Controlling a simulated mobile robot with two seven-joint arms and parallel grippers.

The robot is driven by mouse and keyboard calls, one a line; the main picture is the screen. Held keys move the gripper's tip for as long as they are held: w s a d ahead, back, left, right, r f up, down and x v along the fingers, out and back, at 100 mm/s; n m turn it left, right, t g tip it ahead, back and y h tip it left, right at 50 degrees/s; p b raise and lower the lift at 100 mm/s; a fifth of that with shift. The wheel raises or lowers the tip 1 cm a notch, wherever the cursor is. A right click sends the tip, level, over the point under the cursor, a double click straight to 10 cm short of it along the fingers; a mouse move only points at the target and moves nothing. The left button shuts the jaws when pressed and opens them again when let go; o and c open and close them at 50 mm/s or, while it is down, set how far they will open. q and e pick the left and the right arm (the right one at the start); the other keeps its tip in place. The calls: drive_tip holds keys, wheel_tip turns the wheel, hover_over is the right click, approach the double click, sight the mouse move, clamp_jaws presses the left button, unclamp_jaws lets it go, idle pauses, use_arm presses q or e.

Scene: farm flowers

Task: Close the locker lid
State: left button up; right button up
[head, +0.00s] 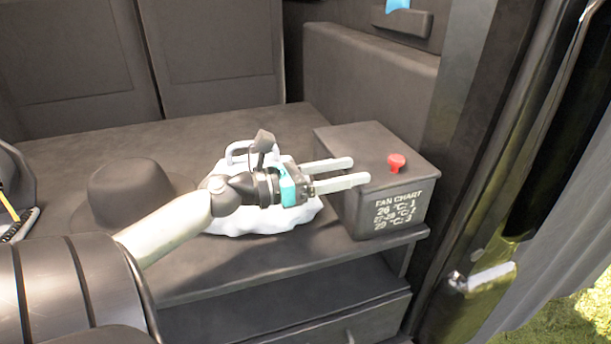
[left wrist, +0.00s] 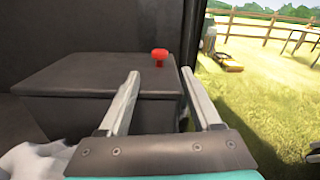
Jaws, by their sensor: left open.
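The locker is a dark grey box (head: 392,212) at the right end of the shelf in the head view, with white "FAN CHART" writing on its front. Its lid (head: 340,138) lies flat across the top, and I see no open gap. A red knob (head: 396,162) stands on the lid near the front right. The lid (left wrist: 85,75) and knob (left wrist: 159,55) also show in the left wrist view. My left gripper (head: 359,171) is open and empty, with its fingers over the lid's left part, pointing toward the knob. I cannot tell whether they touch the lid. My right gripper is not in view.
A white lumpy bag (head: 265,219) sits under my left wrist, beside the box. A dark hat (head: 130,192) lies further left. A dark wall panel (head: 370,80) rises behind the box, and a door frame (head: 475,150) stands to its right. An open shelf space (head: 280,295) lies below.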

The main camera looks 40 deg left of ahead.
use_arm(q)
drive_tip(key=p+v, duration=0.1)
drive_tip(key=v, duration=0.6)
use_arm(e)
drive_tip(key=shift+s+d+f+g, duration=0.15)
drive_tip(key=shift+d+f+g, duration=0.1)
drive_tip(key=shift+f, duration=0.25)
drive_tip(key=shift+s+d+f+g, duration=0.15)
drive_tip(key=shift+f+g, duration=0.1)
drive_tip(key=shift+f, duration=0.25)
use_arm(q)
drive_tip(key=shift+s, duration=0.15)
